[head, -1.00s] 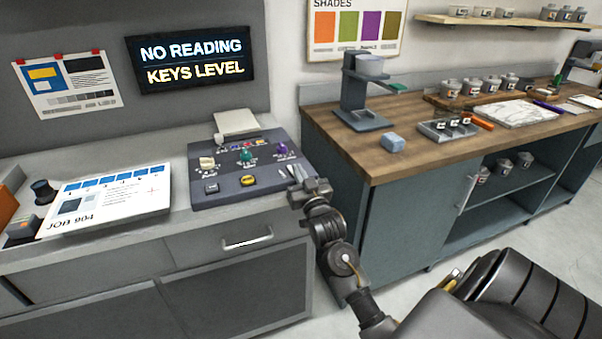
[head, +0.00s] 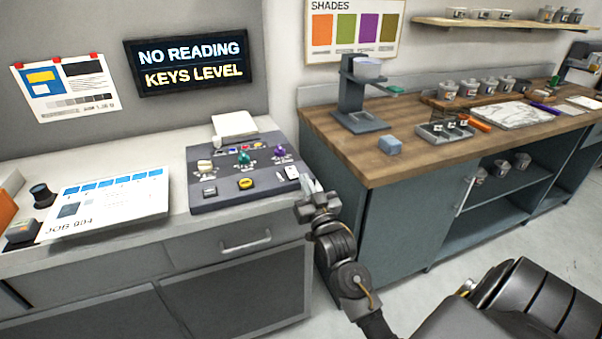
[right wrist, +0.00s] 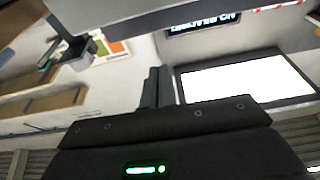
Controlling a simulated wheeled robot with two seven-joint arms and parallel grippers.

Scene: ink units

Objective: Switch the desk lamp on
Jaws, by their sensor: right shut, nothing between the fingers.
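No part that I can clearly name as a desk lamp shows. A dark control console (head: 225,200) sits on the grey counter. My left gripper is out of view.
A job sheet (head: 115,197) lies left of the console. A wall display (head: 190,60) reads "NO READING KEYS LEVEL".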

